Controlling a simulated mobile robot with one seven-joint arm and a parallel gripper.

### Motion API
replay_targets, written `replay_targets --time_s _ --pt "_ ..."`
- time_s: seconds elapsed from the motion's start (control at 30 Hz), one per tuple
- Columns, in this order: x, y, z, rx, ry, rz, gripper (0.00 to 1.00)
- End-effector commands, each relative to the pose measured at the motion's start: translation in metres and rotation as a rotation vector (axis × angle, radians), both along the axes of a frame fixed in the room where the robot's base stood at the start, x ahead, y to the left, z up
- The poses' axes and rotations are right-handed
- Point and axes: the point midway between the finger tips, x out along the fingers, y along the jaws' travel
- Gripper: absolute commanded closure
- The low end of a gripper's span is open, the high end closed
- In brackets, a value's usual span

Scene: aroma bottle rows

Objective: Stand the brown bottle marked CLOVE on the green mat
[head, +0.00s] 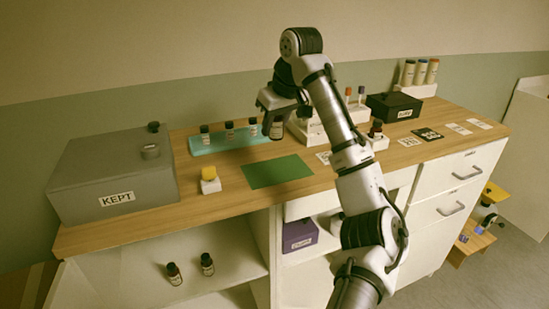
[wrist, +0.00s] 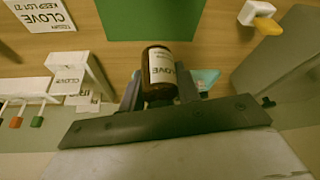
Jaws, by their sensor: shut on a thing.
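The brown bottle marked CLOVE (wrist: 160,70) is upside down or tilted in the wrist view, with its label facing the camera. My gripper (wrist: 159,92) is shut on it, one finger on each side. In the head view my gripper (head: 277,112) holds the bottle (head: 276,131) in the air, near the right end of the teal rack and behind the mat. The green mat (head: 277,172) lies bare on the wooden worktop; its edge also shows in the wrist view (wrist: 150,20).
The teal rack (head: 215,147) holds several dark bottles. A grey KEPT box (head: 90,185) and a yellow-topped white block (head: 210,181) stand left of the mat. White racks (head: 305,130) and a dark box (head: 393,106) stand to the right. Two bottles (head: 174,273) are on the shelf below.

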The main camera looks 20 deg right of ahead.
Motion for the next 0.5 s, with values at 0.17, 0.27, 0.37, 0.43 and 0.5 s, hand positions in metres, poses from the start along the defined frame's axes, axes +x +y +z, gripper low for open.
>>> replay_targets --time_s 0.17,0.27,0.37,0.43,0.5 --pt "-0.001 -0.001 -0.037 0.0 0.001 -0.002 0.91" --pt "0.0 -0.001 -0.047 0.0 -0.001 -0.002 0.91" --pt "0.0 -0.001 -0.052 -0.001 0.0 -0.003 0.91" --pt "-0.001 -0.001 -0.057 0.0 -0.001 -0.001 0.91" --pt "-0.001 0.0 -0.067 0.002 0.001 -0.001 0.91"
